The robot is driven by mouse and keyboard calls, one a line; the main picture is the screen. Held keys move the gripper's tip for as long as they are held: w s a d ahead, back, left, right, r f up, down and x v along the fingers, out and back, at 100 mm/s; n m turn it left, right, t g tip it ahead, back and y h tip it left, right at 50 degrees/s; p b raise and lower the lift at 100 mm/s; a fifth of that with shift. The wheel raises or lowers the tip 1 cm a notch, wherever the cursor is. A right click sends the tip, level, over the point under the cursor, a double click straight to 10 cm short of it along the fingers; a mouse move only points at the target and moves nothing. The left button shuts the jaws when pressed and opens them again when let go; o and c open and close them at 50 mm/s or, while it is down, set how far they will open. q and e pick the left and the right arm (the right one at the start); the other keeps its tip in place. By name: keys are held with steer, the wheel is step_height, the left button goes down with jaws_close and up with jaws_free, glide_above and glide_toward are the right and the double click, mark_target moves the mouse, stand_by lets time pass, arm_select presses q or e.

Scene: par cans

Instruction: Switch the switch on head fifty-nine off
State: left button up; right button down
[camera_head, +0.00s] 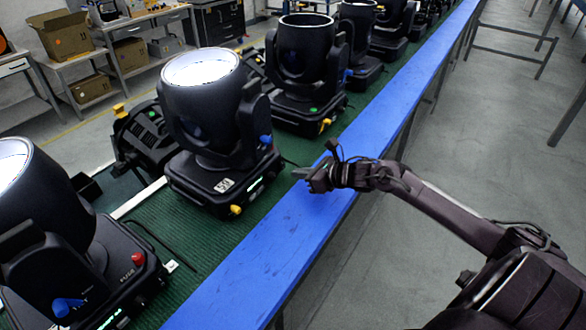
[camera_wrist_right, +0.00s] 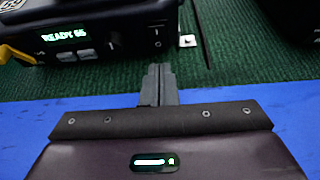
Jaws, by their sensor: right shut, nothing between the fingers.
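The middle moving head (camera_head: 205,105), black with a lit lens, stands upright on the green mat. Its white label looks like 50 or 59; I cannot tell for sure. In the right wrist view, the base of a head (camera_wrist_right: 95,28) shows a green display that seems to read READY 66, with buttons and a yellow connector. A small black switch (camera_wrist_right: 157,38) with a white mark is at the panel's right end; its position is unclear. My right gripper (camera_head: 304,174) is shut and empty over the blue strip, apart from the panel; its fingers (camera_wrist_right: 158,72) point toward it. My left gripper is not in view.
Another lit head (camera_head: 30,230) with a red connector stands at the near left. A dark-lens head (camera_head: 305,75) and several more stand farther along the green mat (camera_head: 190,240). The blue strip (camera_head: 270,250) along the front edge is clear. A thin cable (camera_wrist_right: 202,35) lies right of the panel.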

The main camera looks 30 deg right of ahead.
mark_target(283, 165)
steer(key=shift+w+a+f+p, duration=0.1)
steer(key=shift+w+a+p, duration=0.2)
steer(key=shift+w, duration=0.35)
steer(key=shift+w+a+p, duration=0.15)
steer(key=shift+w+a, duration=0.1)
steer(key=shift+w, duration=0.4)
steer(key=shift+f, duration=0.1)
steer(key=shift+w+f+t+b, duration=0.15)
steer(key=shift+f+t+b, duration=0.2)
steer(key=shift+b, duration=0.9)
steer(key=shift+r, duration=0.4)
steer(key=shift+w+r+p, duration=0.1)
steer(key=shift+r+p, duration=0.3)
steer(key=shift+r, duration=0.45)
steer(key=shift+f, duration=0.15)
